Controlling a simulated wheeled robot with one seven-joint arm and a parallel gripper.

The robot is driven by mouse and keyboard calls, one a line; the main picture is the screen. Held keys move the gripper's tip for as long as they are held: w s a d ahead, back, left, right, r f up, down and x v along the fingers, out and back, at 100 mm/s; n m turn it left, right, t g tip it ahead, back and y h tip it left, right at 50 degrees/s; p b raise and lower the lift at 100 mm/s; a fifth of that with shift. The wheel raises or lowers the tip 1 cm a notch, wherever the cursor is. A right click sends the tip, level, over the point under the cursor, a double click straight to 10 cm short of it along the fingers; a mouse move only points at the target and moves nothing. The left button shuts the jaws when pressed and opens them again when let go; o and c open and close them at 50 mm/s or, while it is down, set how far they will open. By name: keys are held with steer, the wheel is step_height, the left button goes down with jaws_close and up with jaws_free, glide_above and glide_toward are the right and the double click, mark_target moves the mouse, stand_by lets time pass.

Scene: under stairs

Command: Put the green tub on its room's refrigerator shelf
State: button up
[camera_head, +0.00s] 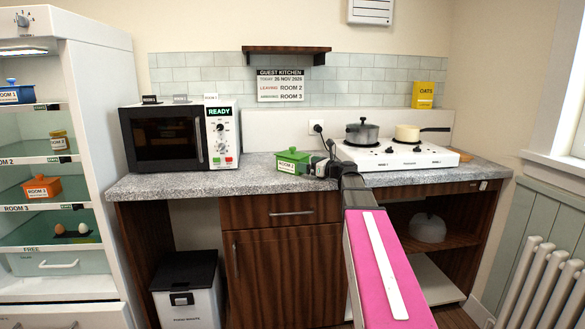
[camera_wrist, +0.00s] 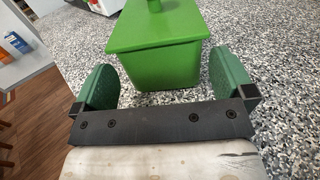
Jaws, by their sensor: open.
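The green tub (camera_head: 292,157) is lidded, with a knob and a white label too small to read. It stands on the grey speckled counter between the microwave and the hob. My gripper (camera_head: 318,166) is at its right side. In the wrist view the tub (camera_wrist: 157,62) fills the upper middle, and my gripper (camera_wrist: 163,86) is open with a finger on either side of its near end; gaps show beside the tub. The open refrigerator (camera_head: 98,120) is at the left. Its shelf edges read ROOM 2 (camera_head: 12,161), ROOM 3 (camera_head: 14,208) and FREE (camera_head: 30,249).
Fridge shelves hold a blue pot (camera_head: 16,94), a yellow jar (camera_head: 59,141), an orange tub (camera_head: 42,188) and eggs (camera_head: 72,231). A sign (camera_head: 280,85) reads LEAVING ROOM 2, ARRIVING ROOM 3. The microwave (camera_head: 180,136) stands between fridge and tub; the hob (camera_head: 398,153) holds two pans.

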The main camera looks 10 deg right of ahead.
mark_target(293, 151)
steer(key=shift+x, duration=2.65)
steer(key=c, duration=1.3)
steer(key=shift+r, duration=0.25)
steer(key=shift+r, duration=1.65)
steer(key=shift+a+r, duration=0.1)
steer(key=shift+r, duration=0.2)
steer(key=shift+s+a+r, duration=1)
steer(key=shift+a+r, duration=0.1)
steer(key=shift+a, duration=0.55)
steer(key=shift+s+a+r, duration=1)
steer(key=shift+a+r, duration=0.1)
steer(key=shift+a, duration=0.5)
steer(key=shift+s+a+r, duration=0.95)
steer(key=shift+a+r, duration=0.2)
steer(key=shift+a, duration=0.5)
